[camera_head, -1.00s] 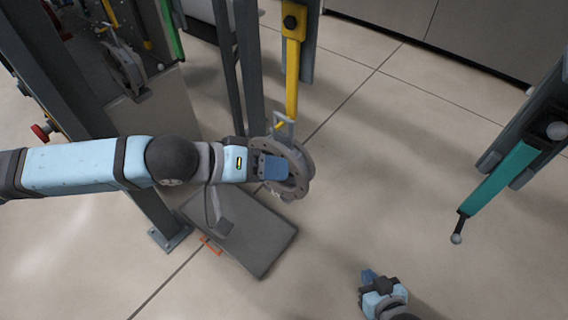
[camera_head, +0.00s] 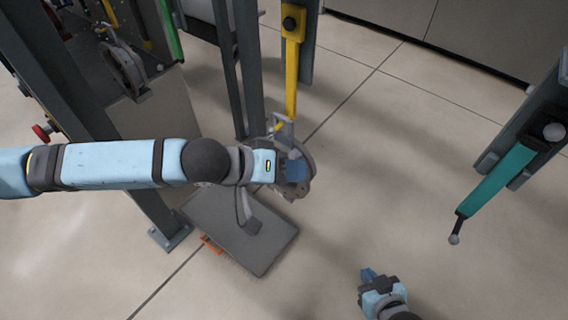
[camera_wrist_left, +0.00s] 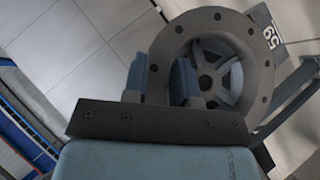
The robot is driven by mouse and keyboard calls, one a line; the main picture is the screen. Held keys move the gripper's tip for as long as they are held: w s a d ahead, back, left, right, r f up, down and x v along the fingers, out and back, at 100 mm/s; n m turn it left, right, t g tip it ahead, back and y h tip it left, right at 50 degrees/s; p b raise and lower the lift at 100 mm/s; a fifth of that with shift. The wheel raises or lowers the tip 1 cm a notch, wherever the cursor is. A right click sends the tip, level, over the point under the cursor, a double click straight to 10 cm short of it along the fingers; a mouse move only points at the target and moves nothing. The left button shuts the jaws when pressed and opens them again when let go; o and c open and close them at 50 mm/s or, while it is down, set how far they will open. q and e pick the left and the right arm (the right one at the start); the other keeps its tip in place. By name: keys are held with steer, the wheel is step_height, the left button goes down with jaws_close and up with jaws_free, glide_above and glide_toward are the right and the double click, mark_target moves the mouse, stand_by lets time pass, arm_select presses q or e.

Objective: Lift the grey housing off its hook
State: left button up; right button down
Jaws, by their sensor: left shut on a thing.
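The grey housing (camera_head: 304,189), a round flanged part, hangs below the yellow hanger (camera_head: 291,80) in the head view. Its upper bracket is at the hanger's lower end; my gripper partly hides it, and I cannot tell whether hook and bracket touch. My left gripper (camera_head: 294,168) is at the housing, shut on it. In the left wrist view the housing (camera_wrist_left: 256,72) shows a ring with bolt holes and a spoked hub, with my left gripper's blue fingers (camera_wrist_left: 160,80) at its left part. My right gripper (camera_head: 369,276) is low in the head view, away from the housing; its jaw opening is unclear.
A dark grey flat slab (camera_head: 262,245) lies below the housing. Grey posts (camera_head: 250,70) stand behind my left arm. A teal hanger (camera_head: 497,180) hangs at the right. Another grey part (camera_head: 122,65) is at the upper left. Floor between the hangers is clear.

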arm_select(q)
steer(key=s+a+p, duration=0.1)
steer(key=s+a, duration=0.2)
steer(key=s, duration=0.1)
steer(key=s+a+r+p, duration=0.1)
steer(key=s+a, duration=0.3)
steer(key=s, duration=0.1)
steer(key=s+a+r+p, duration=0.1)
steer(key=s+a, duration=0.2)
steer(key=s, duration=0.2)
steer(key=shift+s+a, duration=0.25)
steer(key=shift+a, duration=0.1)
steer(key=shift+r+p, duration=0.25)
steer(key=shift+p, duration=0.15)
